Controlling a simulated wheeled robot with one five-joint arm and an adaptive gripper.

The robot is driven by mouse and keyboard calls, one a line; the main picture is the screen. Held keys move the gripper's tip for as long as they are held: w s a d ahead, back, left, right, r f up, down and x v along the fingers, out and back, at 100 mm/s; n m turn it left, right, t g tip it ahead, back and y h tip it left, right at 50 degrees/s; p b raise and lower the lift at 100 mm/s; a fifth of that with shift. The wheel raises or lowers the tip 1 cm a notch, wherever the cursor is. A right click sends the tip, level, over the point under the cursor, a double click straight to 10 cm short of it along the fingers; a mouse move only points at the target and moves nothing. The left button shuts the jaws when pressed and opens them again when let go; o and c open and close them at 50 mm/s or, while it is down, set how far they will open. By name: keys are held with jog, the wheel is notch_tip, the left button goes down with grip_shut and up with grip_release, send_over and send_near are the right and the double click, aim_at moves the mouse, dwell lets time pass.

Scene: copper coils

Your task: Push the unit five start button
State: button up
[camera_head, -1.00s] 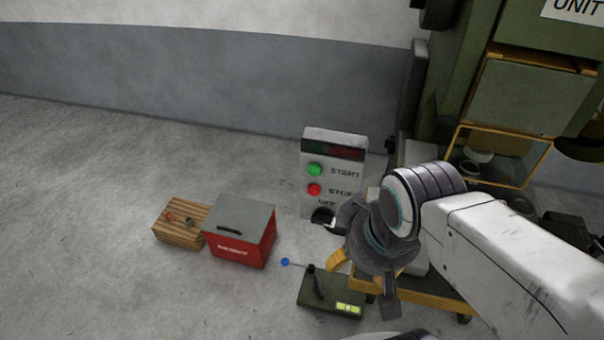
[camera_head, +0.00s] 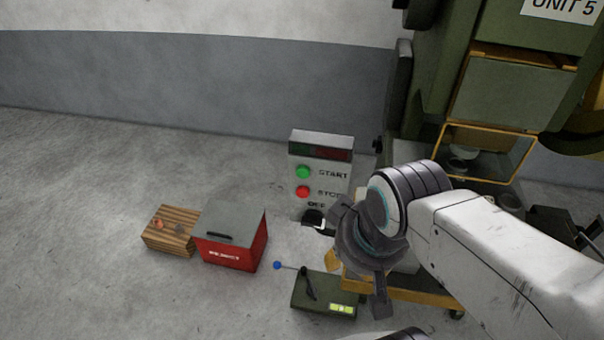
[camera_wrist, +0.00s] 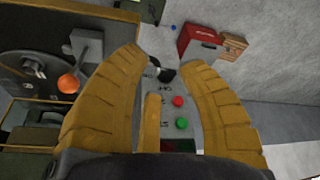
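The green start button (camera_head: 303,172) is on a pale control panel (camera_head: 326,184), beside the label START. The button also shows in the wrist view (camera_wrist: 181,124), between my yellow fingers. A red stop button (camera_head: 302,192) sits below it in the head view. My gripper (camera_head: 352,270) is in front of the panel's lower right, partly covering it, and appears apart from the button. In the wrist view my gripper (camera_wrist: 160,62) has its fingers spread with nothing held.
A black switch (camera_head: 313,217) is below the stop button. A red box (camera_head: 231,250) and a wooden crate (camera_head: 170,231) stand left on the floor. A green box with a blue-tipped lever (camera_head: 323,296) lies below the panel. Bare floor is free at left.

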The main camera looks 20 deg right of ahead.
grip_shut()
dwell(1.4)
